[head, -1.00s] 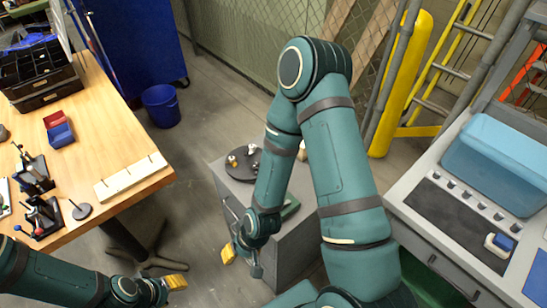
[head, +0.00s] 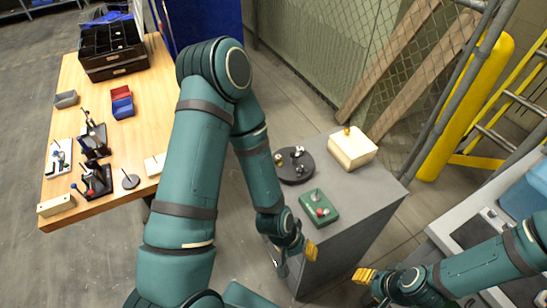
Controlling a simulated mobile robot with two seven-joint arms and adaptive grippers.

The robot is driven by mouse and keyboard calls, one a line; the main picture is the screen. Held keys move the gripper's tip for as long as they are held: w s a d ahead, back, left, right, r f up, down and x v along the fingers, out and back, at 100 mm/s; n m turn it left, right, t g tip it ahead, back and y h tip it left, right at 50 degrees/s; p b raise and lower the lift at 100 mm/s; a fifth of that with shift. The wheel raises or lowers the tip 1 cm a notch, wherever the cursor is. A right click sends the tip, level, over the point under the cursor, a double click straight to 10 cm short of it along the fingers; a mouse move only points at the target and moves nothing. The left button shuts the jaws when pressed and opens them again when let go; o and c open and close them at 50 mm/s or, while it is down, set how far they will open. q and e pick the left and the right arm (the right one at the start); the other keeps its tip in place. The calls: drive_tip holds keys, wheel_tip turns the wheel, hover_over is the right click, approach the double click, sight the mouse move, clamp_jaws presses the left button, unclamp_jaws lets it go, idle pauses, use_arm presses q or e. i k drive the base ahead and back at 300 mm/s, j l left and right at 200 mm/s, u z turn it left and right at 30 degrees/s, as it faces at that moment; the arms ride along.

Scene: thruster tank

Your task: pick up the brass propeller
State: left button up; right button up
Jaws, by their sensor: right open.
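A round dark disc (head: 306,176) on the grey cabinet (head: 375,185) bears several small pieces. A small brass-coloured piece (head: 278,158) sits at its left side. Another brass-coloured piece (head: 347,131) is on top of a cream block (head: 354,150) behind the disc. Both are too small for me to tell which is the propeller. My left gripper (head: 311,250) hangs near the cabinet's front side, below and nearer than the disc. Its jaw gap does not show clearly. My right gripper (head: 364,276) is open, lower right of the left one and apart from the cabinet top.
A green box (head: 319,208) with a red knob stands on the cabinet's near part. A wooden table (head: 75,95) with trays and small stands is at left. A grey bench (head: 470,215) is at right. A yellow post (head: 468,100) and mesh fence stand behind.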

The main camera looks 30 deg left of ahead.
sight(278, 160)
drive_tip(key=i+j, duration=0.1)
drive_tip(key=j, duration=0.35)
drive_tip(key=i+j+z, duration=0.1)
drive_tip(key=j, duration=0.3)
drive_tip(key=i+j, duration=0.1)
drive_tip(key=j, duration=0.75)
drive_tip(key=l+u, duration=0.1)
drive_tip(key=u, duration=0.35)
